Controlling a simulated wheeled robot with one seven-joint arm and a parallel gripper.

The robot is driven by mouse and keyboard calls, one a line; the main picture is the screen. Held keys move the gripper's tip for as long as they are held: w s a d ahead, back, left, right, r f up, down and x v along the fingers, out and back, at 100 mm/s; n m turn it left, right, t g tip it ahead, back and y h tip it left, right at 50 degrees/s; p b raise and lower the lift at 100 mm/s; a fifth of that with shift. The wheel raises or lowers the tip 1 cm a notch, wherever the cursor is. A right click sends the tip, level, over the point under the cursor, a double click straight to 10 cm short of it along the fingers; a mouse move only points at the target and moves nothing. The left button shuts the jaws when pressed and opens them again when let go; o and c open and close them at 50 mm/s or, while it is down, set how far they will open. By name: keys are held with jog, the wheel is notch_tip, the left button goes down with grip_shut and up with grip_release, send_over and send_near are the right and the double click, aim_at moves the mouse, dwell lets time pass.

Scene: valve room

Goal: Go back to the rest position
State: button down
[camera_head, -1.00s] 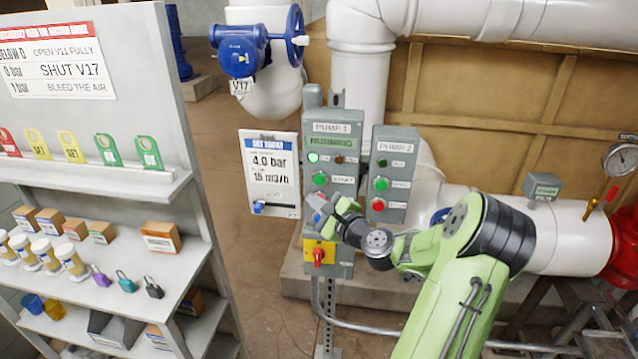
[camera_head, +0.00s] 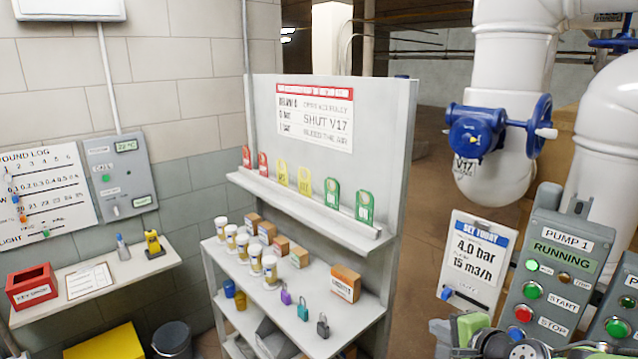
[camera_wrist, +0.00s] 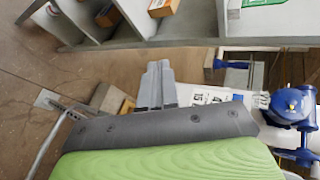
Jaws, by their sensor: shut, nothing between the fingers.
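My gripper (camera_wrist: 158,84) shows in the wrist view with its two grey fingers together and nothing between them. It points away from the green and dark grey wrist housing. In the head view only a green and grey part of my arm shows at the bottom right edge, in front of the lower part of the PUMP 1 panel (camera_head: 548,270). That panel reads RUNNING in green, with a green and a red button below. The gripper appears clear of the panel and the shelves, though its exact distance cannot be told.
A grey shelf unit (camera_head: 385,130) with tags, jars, boxes and padlocks stands in the middle. A blue valve V17 (camera_head: 480,130) sits on a white pipe. A 4.0 bar sign (camera_head: 472,262) hangs beside the panel. A desk (camera_head: 95,282) with a red box stands left.

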jog(key=s+a+r+n+g+h, duration=0.25)
jog(key=s+a+n+g, duration=0.25)
jog(key=s+a+n, duration=0.6)
jog(key=s+a+r+n+g, duration=0.1)
jog(key=s+n, duration=0.4)
jog(key=s, duration=0.9)
jog(key=shift+s+a+r, duration=0.25)
jog(key=shift+a+r, duration=0.25)
jog(key=shift+r, duration=0.05)
jog(key=shift+h, duration=0.25)
